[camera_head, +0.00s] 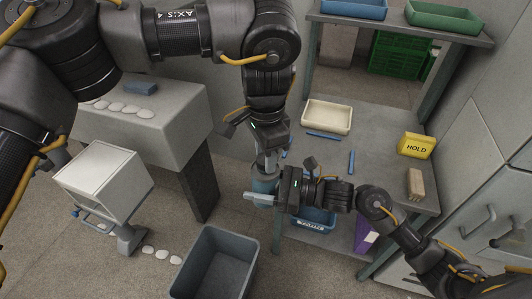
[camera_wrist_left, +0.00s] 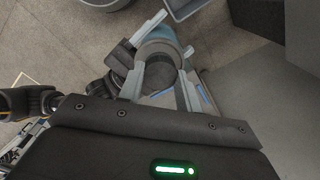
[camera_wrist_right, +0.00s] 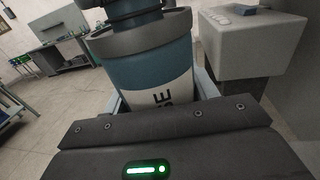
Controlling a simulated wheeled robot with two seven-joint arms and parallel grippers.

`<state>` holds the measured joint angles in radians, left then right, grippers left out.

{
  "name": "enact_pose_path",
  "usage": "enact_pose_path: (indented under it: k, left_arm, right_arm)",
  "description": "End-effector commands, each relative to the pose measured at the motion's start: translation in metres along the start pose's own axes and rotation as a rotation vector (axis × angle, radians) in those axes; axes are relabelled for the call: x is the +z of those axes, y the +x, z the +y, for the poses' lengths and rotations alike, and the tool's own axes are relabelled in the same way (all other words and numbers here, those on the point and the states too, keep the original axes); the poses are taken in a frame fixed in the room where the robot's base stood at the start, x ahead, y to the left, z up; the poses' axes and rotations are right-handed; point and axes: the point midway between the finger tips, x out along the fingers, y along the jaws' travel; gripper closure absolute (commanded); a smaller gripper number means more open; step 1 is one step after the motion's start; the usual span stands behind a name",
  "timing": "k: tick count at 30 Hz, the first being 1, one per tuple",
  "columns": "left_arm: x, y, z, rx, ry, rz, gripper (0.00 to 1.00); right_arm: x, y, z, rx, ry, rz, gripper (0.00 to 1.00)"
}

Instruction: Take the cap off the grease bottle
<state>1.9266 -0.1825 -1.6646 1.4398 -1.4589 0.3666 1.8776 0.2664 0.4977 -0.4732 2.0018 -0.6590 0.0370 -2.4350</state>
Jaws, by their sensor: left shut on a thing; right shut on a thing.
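The blue grease bottle (camera_head: 264,184) is held upright in the air near the middle of the head view. My right gripper (camera_head: 262,198) comes in from the right and is shut on its body. In the right wrist view the bottle (camera_wrist_right: 150,75) shows a white label with dark letters, partly hidden by my gripper. A wide grey rim (camera_wrist_right: 145,40) is at its top, with a narrower dark blue part above. My left gripper (camera_head: 266,168) reaches down from above and is shut on the bottle's top; its fingers flank a round grey top (camera_wrist_left: 158,78). The join between cap and bottle is unclear.
A grey workbench (camera_head: 385,185) at right holds a cream tray (camera_head: 327,117), blue tools, a yellow HOLD block (camera_head: 416,146) and a tan brush-like block (camera_head: 415,184). A dark blue-grey bin (camera_head: 215,265) stands on the floor below. A white box-shaped machine (camera_head: 103,175) is at left.

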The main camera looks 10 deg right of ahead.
Motion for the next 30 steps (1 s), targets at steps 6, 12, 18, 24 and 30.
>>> enact_pose_path:
  k: [6,12,18,24,30]
  left_arm:
    - [0.000,-0.003,0.000,-0.001,0.001,0.000,0.93]
    - [0.000,-0.010,0.000,0.000,0.000,-0.001,0.93]
    - [0.000,-0.017,0.000,-0.001,0.000,0.000,0.93]
    - [0.000,-0.022,0.000,0.000,0.000,-0.001,0.93]
    - [0.000,-0.022,0.000,0.001,0.001,-0.001,0.93]
  right_arm:
    - [0.001,0.000,0.000,-0.001,-0.001,-0.002,1.00]
    - [0.001,0.000,-0.001,-0.001,-0.001,-0.002,1.00]
    - [0.001,0.000,-0.001,-0.001,-0.001,-0.002,1.00]
    - [0.001,0.000,-0.001,-0.001,-0.001,-0.002,1.00]
    - [0.001,0.000,-0.001,-0.001,-0.001,-0.002,1.00]
